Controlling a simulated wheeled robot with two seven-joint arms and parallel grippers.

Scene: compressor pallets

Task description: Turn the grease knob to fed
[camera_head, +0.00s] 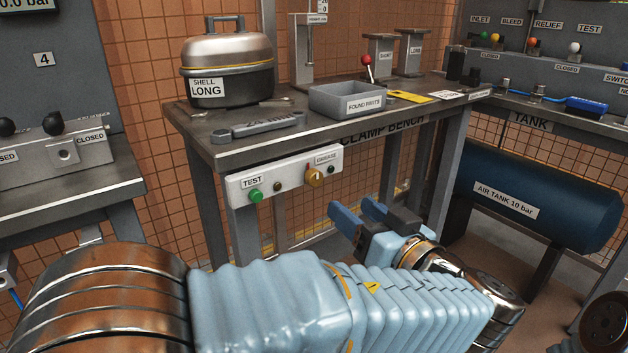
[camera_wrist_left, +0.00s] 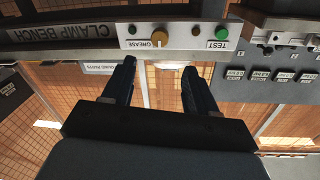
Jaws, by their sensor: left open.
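The grease knob (camera_head: 314,177) is a round brass-yellow knob on the white control panel (camera_head: 285,176) under the front edge of the clamp bench. My right gripper is not visible.
A green TEST button (camera_head: 256,196) and small dark indicators share the panel. The clamp bench (camera_head: 225,149) above carries a SHELL LONG pot (camera_head: 228,65), a wrench (camera_head: 256,127) and a grey parts tray (camera_head: 352,98). A blue air tank (camera_head: 540,195) stands at right.

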